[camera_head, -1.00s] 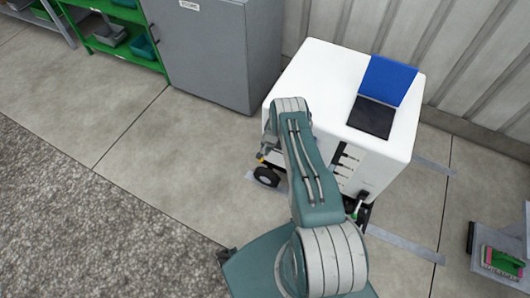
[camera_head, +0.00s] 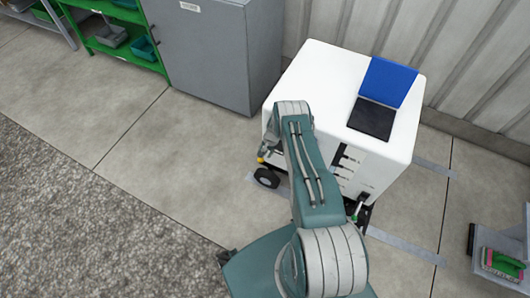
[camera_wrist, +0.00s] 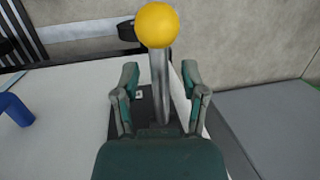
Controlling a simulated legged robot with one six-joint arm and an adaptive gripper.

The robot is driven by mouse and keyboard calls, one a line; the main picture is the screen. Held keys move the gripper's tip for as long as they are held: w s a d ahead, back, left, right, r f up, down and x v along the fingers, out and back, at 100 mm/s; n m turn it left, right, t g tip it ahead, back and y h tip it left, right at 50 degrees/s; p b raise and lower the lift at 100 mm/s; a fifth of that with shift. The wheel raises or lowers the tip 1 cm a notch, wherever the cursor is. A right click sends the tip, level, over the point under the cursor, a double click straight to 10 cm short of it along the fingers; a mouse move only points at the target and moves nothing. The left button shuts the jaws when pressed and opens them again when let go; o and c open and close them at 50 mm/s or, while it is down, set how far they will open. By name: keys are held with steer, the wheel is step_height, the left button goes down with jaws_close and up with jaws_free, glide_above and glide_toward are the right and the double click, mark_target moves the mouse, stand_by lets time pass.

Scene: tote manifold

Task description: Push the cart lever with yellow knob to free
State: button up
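The yellow knob (camera_wrist: 157,25) tops a grey metal lever shaft (camera_wrist: 161,85) in the wrist view. The shaft rises from a dark slotted base plate and looks upright there. My gripper (camera_wrist: 166,84) is open, with one finger on each side of the shaft in the picture; no contact is visible, and depth is unclear. In the head view the knob (camera_head: 261,159) shows small at the lower left of the white cart (camera_head: 315,75), just above a black wheel. My gripper (camera_head: 269,147) is beside it, partly hidden by my arm.
A blue and black folding item (camera_head: 386,85) lies on the cart top. A grey cabinet (camera_head: 205,55) and green shelf (camera_head: 125,45) stand at the back left. Floor left of the cart is clear.

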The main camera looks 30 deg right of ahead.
steer(key=v, duration=0.7)
steer(key=shift+r, duration=0.15)
